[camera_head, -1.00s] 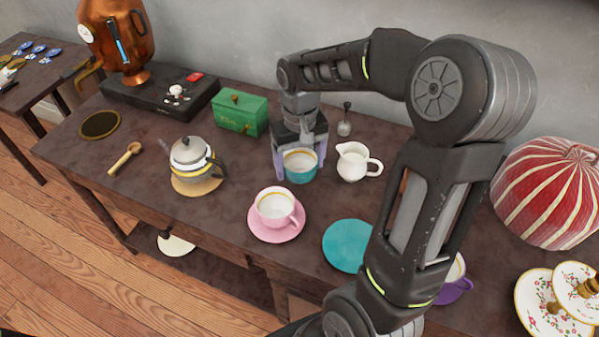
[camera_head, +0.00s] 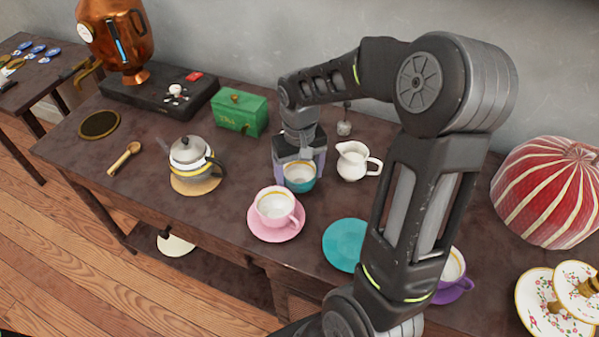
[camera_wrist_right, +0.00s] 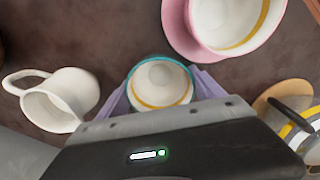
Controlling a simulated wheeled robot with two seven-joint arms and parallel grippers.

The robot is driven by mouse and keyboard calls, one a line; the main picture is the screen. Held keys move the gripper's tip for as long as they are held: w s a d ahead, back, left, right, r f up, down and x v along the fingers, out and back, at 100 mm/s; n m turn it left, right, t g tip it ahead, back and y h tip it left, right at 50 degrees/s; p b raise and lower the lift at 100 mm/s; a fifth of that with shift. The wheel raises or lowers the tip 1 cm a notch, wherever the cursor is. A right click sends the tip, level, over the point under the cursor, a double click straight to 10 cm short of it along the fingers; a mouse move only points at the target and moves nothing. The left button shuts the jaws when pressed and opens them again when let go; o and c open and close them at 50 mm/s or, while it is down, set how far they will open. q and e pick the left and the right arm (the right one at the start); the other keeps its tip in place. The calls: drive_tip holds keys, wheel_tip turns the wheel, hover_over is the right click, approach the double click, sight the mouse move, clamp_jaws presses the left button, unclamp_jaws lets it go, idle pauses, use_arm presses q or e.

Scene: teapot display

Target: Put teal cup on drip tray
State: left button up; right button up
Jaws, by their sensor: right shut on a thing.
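The teal cup (camera_head: 299,184), white inside with a gold band, is in the middle of the table behind the pink cup. My right gripper (camera_head: 299,178) comes down over it and is shut on it, one lilac finger on each side. The right wrist view shows the cup (camera_wrist_right: 160,86) upright between the fingers. I cannot tell whether its base touches the table. A round dark disc with a brass rim, seemingly the drip tray (camera_head: 100,124), lies empty at the table's left end, in front of the copper urn. My left gripper is not in view.
Between cup and tray stand a grey teapot (camera_head: 190,157) on a round mat, a green tin (camera_head: 240,111) and a wooden scoop (camera_head: 125,158). A pink cup (camera_head: 276,207), white pitcher (camera_head: 352,161) and empty teal saucer (camera_head: 345,244) are near the gripper. A copper urn (camera_head: 117,38) stands behind the tray.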

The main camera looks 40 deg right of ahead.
drive_tip(key=o, duration=1.5)
wheel_tip(320, 180, up, 12)
drive_tip(key=shift+r+p, duration=0.2)
drive_tip(key=shift+p, duration=0.45)
